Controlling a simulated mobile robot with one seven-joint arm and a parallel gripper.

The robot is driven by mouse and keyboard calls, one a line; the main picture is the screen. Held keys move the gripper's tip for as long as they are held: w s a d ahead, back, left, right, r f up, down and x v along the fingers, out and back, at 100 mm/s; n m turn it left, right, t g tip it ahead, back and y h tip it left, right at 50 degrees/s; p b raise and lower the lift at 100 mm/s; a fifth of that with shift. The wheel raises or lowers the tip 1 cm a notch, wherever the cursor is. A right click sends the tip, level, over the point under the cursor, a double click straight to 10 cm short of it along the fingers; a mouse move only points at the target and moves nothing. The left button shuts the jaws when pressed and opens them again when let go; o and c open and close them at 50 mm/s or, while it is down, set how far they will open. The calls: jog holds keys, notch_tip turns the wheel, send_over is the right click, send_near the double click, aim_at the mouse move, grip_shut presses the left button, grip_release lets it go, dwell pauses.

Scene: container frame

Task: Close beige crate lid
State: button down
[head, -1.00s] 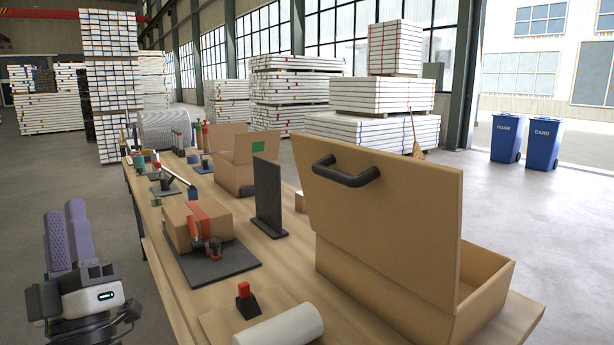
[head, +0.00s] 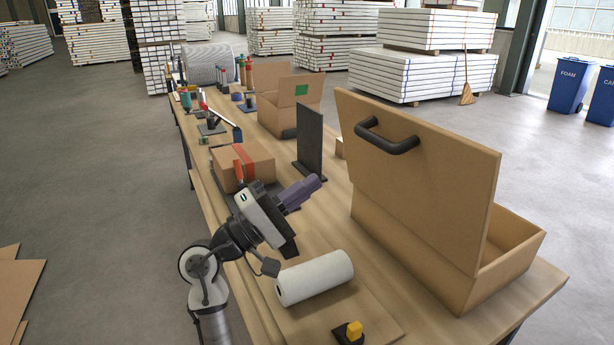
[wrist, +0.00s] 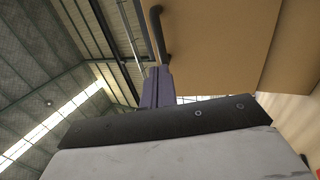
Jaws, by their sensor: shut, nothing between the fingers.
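The beige crate (head: 420,258) stands at the right end of the table, its box open at the top on the far side. Its lid (head: 437,165) stands up, tilted open, with a dark handle (head: 388,140) on the face toward me. In the wrist view the lid (wrist: 225,45) fills the upper right and the handle (wrist: 158,32) hangs at the upper middle. My gripper (head: 308,188), with purple fingers, is shut and empty. It is over the table, left of the lid and lower than the handle, pointing toward the crate and apart from it. The fingers also show in the wrist view (wrist: 157,82).
A white roll (head: 315,278) and a yellow-topped piece (head: 354,330) lie in front of the crate. A dark upright plate (head: 310,142) and a taped carton (head: 243,165) stand behind my gripper. A smaller open box (head: 290,105) is farther back.

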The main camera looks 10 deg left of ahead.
aim_at(370, 140)
jog(key=p+x, duration=0.2)
jog(key=x, duration=0.3)
jog(key=p+x, duration=0.2)
jog(key=x, duration=0.3)
jog(key=shift+r, duration=0.25)
jog(key=shift+w+d, duration=0.3)
jog(key=shift+d, duration=0.1)
jog(key=shift+w+r, duration=0.1)
